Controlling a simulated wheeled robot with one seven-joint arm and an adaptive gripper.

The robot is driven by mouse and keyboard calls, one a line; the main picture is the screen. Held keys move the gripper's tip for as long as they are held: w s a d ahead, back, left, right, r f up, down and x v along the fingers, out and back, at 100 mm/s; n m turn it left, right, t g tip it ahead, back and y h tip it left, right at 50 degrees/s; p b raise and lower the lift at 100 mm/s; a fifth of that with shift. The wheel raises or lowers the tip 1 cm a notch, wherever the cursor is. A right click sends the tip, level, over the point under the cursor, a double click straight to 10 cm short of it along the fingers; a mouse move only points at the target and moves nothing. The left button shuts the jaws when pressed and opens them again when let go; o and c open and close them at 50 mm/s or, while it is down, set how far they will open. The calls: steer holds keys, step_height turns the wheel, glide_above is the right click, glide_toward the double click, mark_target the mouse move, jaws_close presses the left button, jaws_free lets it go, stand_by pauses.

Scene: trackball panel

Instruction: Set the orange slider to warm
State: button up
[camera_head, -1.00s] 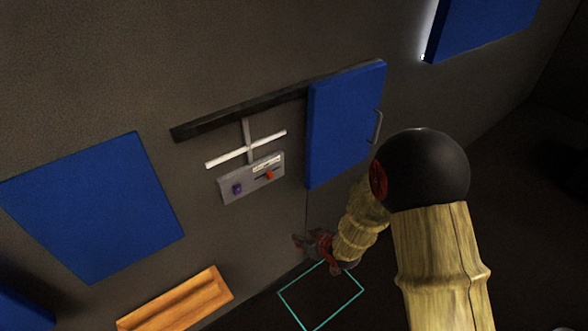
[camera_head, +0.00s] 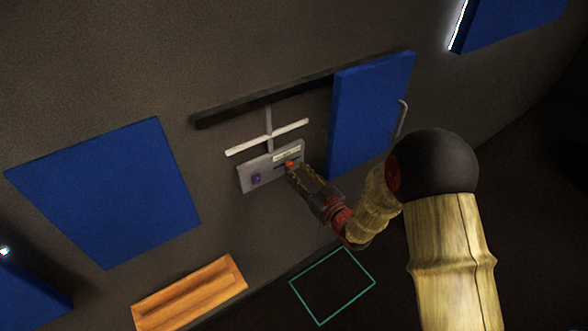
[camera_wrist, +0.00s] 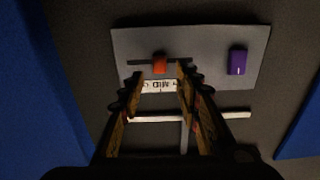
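The orange slider (camera_head: 289,163) sits on a dark slot in the grey panel (camera_head: 246,181) on the wall. In the wrist view the orange slider (camera_wrist: 159,64) shows between my fingertips, near the middle of its slot. A white label strip (camera_wrist: 158,86) beside the slot appears upside down and reads "MID"; its ends are hidden by my fingers. My gripper (camera_head: 294,172) is at the panel's right side. In the wrist view my gripper (camera_wrist: 160,72) is open, with one finger on each side of the slider. I cannot tell whether either finger touches it.
A purple control (camera_wrist: 237,62) is on the same panel. A white crossbar (camera_head: 267,137) is just above the panel. A wooden tray (camera_head: 190,292) is below left.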

mark_target(289, 165)
steer(key=shift+x, duration=1.3)
steer(key=shift+c, duration=0.8)
jaws_close()
